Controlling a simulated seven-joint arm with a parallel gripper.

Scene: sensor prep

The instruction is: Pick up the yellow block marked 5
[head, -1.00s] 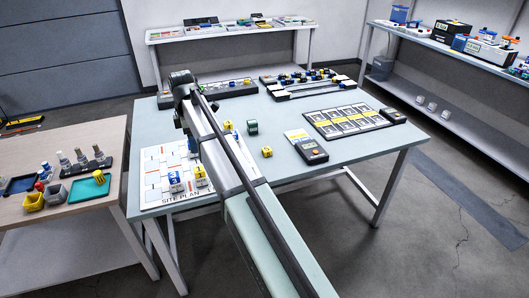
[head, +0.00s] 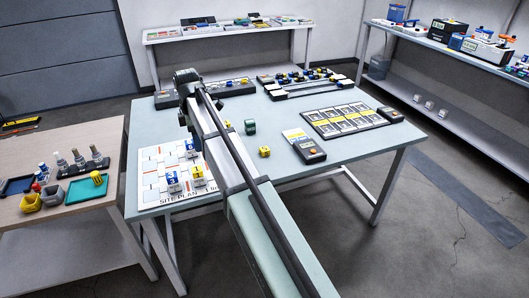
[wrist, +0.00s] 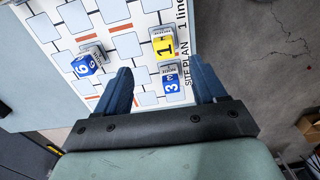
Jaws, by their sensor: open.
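No block with a readable 5 shows. In the head view a yellow block (head: 265,152) stands alone on the table right of my arm, its mark too small to read. Another yellow block (head: 228,124) is partly hidden behind my arm. The yellow block marked 1 (wrist: 164,43) stands on the site plan, and it also shows in the head view (head: 198,177). My gripper (wrist: 161,66) is open and empty in the wrist view, above the plan's edge, with the block marked 1 and a blue block marked 3 (wrist: 171,83) showing between its fingers. My arm hides it in the head view.
A blue block marked 6 (wrist: 84,66) sits on the site plan (head: 150,180). A green block (head: 250,127) stands near the lone yellow block. A dark meter (head: 309,151) and a card panel (head: 345,119) lie to the right. The table's front right is clear.

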